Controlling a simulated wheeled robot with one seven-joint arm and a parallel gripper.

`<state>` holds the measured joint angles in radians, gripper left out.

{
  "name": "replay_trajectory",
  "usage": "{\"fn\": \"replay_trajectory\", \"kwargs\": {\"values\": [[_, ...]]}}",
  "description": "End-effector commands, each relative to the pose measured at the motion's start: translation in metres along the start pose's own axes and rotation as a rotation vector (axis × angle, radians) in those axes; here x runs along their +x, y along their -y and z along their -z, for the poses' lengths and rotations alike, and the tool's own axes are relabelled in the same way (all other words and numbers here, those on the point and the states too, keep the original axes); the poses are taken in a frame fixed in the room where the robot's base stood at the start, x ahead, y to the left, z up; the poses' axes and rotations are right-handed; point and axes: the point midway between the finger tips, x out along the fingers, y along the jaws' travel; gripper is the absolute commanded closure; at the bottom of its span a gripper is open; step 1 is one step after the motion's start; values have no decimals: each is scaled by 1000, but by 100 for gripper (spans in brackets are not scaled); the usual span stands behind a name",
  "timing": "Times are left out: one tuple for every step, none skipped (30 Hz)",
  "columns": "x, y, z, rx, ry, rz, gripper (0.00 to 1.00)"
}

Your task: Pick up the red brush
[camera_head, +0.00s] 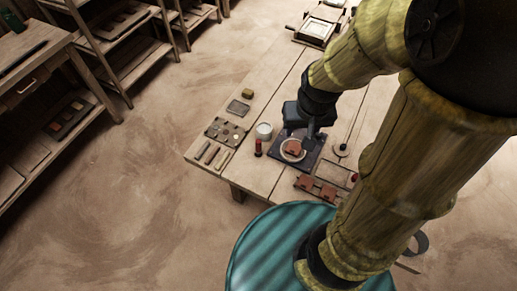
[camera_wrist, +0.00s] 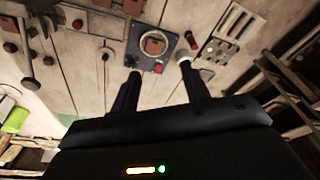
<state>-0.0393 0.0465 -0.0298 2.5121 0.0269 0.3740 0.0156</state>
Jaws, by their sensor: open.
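A small upright red and dark object (camera_head: 258,148), which looks like the red brush, stands on the table left of the press plate in the head view. It also shows as a thin dark and red shape (camera_wrist: 191,39) near the top of the wrist view. My gripper (camera_head: 309,136) is open and empty above the dark press plate (camera_wrist: 144,34), which bears a reddish-brown tile (camera_wrist: 154,44). The brush is apart from my gripper, beyond the right finger in the wrist view.
A white cup (camera_head: 264,131) stands close beside the brush, partly behind my finger in the wrist view. A board of small pieces (camera_head: 227,131) lies to its left. A tray with reddish tiles (camera_head: 316,188) lies near the table's front edge. Shelves stand at the left.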

Motion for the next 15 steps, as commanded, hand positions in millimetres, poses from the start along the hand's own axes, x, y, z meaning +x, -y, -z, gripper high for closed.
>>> {"fn": "replay_trajectory", "kwargs": {"values": [[10, 5, 8, 12, 18, 5, 54], [16, 8, 13, 26, 30, 8, 54], [24, 12, 22, 44, 46, 11, 54], [30, 16, 28, 60, 60, 13, 54], [37, 21, 35, 74, 73, 13, 54], [48, 27, 44, 97, 94, 13, 54], [56, 32, 50, 112, 108, 11, 54], [64, 37, 57, 127, 121, 8, 54], [75, 45, 65, 147, 138, 4, 54], [83, 50, 72, 160, 149, -1, 54], [91, 56, 77, 174, 160, -6, 54], [101, 63, 84, 189, 172, -12, 54], [108, 68, 88, 199, 180, -18, 54], [114, 73, 92, 207, 186, -23, 54], [120, 78, 97, 217, 194, -30, 54]]}}
